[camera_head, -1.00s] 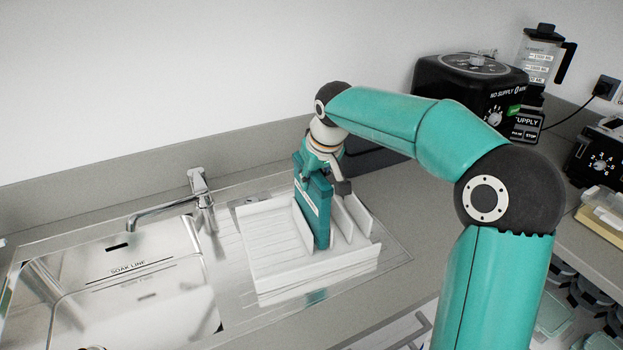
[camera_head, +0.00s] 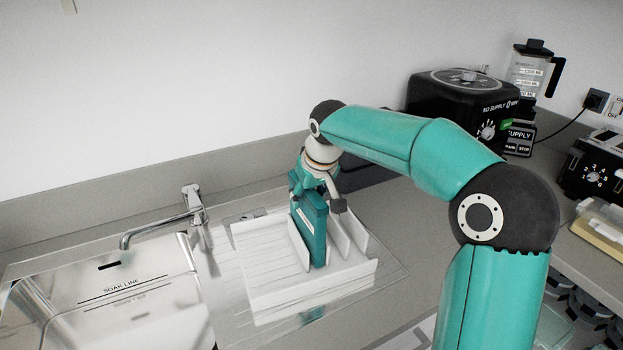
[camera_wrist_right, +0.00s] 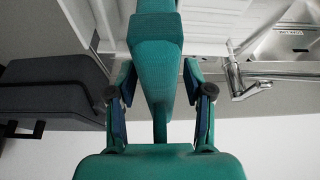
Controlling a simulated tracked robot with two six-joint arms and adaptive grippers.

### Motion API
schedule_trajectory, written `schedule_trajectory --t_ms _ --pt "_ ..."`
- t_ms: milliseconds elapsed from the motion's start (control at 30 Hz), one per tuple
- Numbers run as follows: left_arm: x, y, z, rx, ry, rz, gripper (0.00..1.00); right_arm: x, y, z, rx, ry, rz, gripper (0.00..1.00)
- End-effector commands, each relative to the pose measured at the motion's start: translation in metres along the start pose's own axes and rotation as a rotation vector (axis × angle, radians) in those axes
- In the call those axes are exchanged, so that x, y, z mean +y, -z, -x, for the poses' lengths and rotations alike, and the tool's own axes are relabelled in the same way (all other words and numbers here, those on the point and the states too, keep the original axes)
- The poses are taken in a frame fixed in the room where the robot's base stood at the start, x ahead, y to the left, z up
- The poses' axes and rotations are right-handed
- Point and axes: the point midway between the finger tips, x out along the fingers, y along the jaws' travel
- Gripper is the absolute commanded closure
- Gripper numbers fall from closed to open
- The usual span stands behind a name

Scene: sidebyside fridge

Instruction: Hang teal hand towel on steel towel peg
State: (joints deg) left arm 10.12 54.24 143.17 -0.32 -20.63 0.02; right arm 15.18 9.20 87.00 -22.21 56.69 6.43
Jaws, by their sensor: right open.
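The teal hand towel (camera_head: 312,228) stands upright as a flat folded slab with a pale label, in a slot of the white rack (camera_head: 270,292). My right gripper (camera_head: 321,192) is over its top end. In the right wrist view the ribbed teal towel (camera_wrist_right: 156,62) lies between the two fingers of my right gripper (camera_wrist_right: 158,84). The fingers are apart, with gaps showing beside the towel. A small beige piece (camera_head: 68,5) is cut off by the top edge at the left on the wall; I cannot tell whether it is the steel towel peg. My left gripper is out of view.
The rack stands on the clear drainboard (camera_head: 385,280) right of the steel sink (camera_head: 110,290) and its tap (camera_head: 165,222). A black blender base (camera_head: 462,105) and jug (camera_head: 530,70) stand at the back right. The wall above the sink is bare.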

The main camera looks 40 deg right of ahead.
Motion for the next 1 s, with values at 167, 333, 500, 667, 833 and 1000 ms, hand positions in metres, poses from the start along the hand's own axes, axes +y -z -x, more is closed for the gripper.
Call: schedule_trajectory --t_ms 167,333,500,667,833,1000 --pt "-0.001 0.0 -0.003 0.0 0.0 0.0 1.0 0.0 0.001 0.021 0.006 0.001 0.0 0.48" --pt "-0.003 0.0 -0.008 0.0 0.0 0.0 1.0 -0.004 0.003 0.058 0.009 0.002 0.001 0.48" --pt "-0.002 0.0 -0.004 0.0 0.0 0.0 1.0 -0.004 0.003 0.1 0.007 0.002 0.001 0.48" --pt "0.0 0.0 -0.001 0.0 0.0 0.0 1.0 -0.004 0.003 0.134 0.006 0.002 0.001 0.48" --pt "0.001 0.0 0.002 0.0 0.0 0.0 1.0 -0.004 0.002 0.157 0.004 0.001 0.001 0.48" --pt "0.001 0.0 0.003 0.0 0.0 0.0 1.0 -0.004 0.001 0.165 0.002 0.001 0.002 0.48"
